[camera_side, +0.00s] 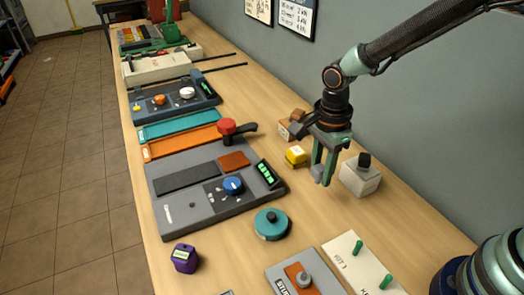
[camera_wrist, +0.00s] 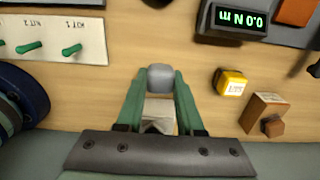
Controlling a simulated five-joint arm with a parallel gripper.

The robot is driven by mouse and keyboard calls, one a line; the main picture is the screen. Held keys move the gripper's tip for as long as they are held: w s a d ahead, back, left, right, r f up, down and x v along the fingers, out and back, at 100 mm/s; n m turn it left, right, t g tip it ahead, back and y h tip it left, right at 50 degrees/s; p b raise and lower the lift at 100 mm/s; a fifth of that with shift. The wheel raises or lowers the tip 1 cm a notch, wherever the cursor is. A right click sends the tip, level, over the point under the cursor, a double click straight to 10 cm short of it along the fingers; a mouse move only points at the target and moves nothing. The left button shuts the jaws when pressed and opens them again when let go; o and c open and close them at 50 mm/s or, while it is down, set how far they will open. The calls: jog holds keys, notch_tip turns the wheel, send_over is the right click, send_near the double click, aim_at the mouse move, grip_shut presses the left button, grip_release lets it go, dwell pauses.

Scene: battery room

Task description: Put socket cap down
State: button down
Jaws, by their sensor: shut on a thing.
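My gripper (camera_side: 323,178) is shut on a small grey piece, which I take to be the socket cap (camera_wrist: 161,77). The cap sits between the green fingertips in the wrist view. The held cap appears to be above the wooden bench (camera_side: 303,211), with the exact gap unclear. A white block with a black knob (camera_side: 360,180) stands to the right of the fingers; it partly shows between them in the wrist view (camera_wrist: 159,108).
A yellow block (camera_side: 295,155) and a brown block (camera_wrist: 262,108) stand near my gripper. A grey panel (camera_side: 180,210) with a green display lies to the left. A teal round piece (camera_side: 271,224), a grey stud plate (camera_side: 283,267) and a white pegboard (camera_side: 349,262) are nearer. Bare bench lies between.

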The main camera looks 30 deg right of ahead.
aim_at(314, 204)
jog(key=shift+f, duration=3.9)
jog(key=shift+f, duration=0.1)
jog(key=c, duration=0.5)
grip_release()
jog(key=shift+c, duration=0.2)
